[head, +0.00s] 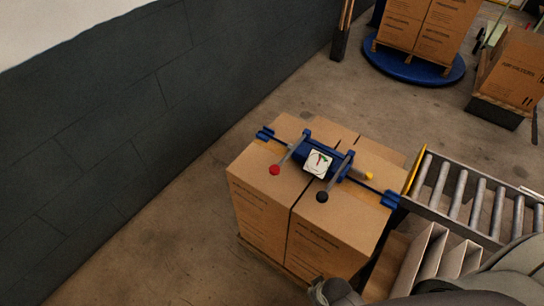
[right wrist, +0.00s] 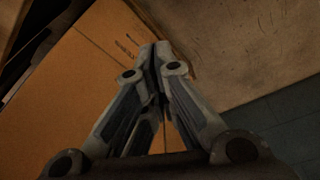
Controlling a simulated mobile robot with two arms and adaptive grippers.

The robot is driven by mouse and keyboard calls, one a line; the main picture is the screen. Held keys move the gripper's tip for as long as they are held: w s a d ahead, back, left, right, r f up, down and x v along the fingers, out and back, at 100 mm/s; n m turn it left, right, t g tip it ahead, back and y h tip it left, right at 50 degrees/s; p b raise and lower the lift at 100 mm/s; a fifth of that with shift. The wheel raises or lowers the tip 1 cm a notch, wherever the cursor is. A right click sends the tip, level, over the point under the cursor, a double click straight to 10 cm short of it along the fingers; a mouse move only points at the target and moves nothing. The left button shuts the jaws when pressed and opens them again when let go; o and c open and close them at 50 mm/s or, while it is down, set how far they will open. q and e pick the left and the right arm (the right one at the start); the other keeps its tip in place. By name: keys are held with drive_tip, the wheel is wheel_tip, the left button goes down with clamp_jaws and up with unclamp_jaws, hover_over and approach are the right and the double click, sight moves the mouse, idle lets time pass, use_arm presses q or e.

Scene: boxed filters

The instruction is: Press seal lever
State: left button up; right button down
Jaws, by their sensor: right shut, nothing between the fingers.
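A blue strapping tool (head: 317,154) lies across the top of the strapped cardboard boxes (head: 262,180). It has a white dial with a green and red mark. One grey lever ends in a red knob (head: 275,170), another in a black knob (head: 322,196); both stick out toward the near side. No label shows which is the seal lever. My right gripper (right wrist: 158,50) is shut and empty in the right wrist view, over the side of a cardboard box (right wrist: 70,90). The levers are not in that view. My left gripper is not in view.
A roller conveyor (head: 465,200) with a yellow end joins the stack at the right. Pale panels (head: 420,255) stand below it. A dark block wall (head: 130,110) runs along the left. More boxes (head: 420,22) stand on a blue turntable (head: 415,68) behind, with open floor between.

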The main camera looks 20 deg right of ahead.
drive_tip(key=w+a+r+t, duration=0.1)
drive_tip(key=w+r, duration=0.2)
drive_tip(key=r, duration=0.4)
drive_tip(key=w+a+r+n+t+y+p, duration=0.15)
drive_tip(key=w+r, duration=0.25)
drive_tip(key=r, duration=0.4)
drive_tip(key=w+a+r, duration=0.2)
drive_tip(key=w+r, duration=0.1)
drive_tip(key=r, duration=0.4)
drive_tip(key=w+a+r+n+t+y, duration=0.2)
drive_tip(key=w+a+r+n+y, duration=0.4)
drive_tip(key=a+r, duration=0.6)
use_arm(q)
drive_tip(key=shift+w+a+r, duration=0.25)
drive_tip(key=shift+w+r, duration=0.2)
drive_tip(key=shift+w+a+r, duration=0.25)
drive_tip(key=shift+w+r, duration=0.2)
use_arm(e)
drive_tip(key=w+d+r+m+h, duration=0.1)
drive_tip(key=w+d+r, duration=0.1)
drive_tip(key=w+d, duration=0.4)
drive_tip(key=w+d+r+m+h, duration=0.1)
drive_tip(key=w+d, duration=0.6)
drive_tip(key=d, duration=0.5)
drive_tip(key=shift+d+r, duration=0.2)
drive_tip(key=shift+r, duration=0.15)
